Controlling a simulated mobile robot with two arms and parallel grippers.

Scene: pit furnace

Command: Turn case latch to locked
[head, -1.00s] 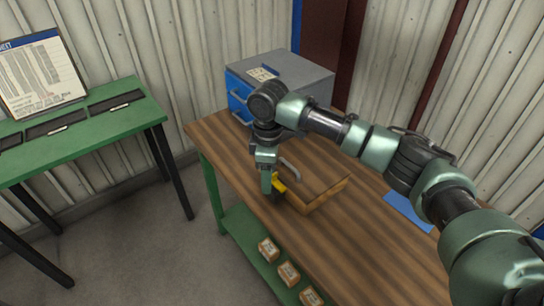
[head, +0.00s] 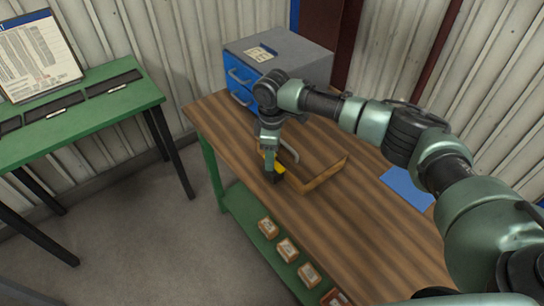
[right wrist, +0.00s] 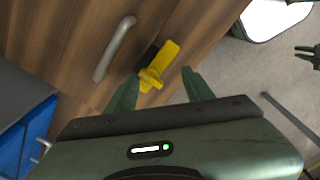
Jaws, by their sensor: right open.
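A low brown wooden case (head: 327,172) lies on the workbench with a grey handle (head: 289,150) on top. The yellow latch (head: 278,169) is at the case's near left end. My right gripper (head: 270,166) points down at the latch and partly hides it. In the right wrist view the latch (right wrist: 160,65) lies between the tips of my open right gripper (right wrist: 161,75), with a visible gap to the right finger. Whether the left finger touches it I cannot tell. Part of my left gripper (right wrist: 305,54) shows at the right edge of the right wrist view.
A grey cabinet with blue drawers (head: 300,62) stands at the bench's back. A blue sheet (head: 408,186) lies on the bench (head: 350,240) to the right. Small boxes (head: 288,250) sit on the lower shelf. A green table (head: 90,105) stands left, with open floor between.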

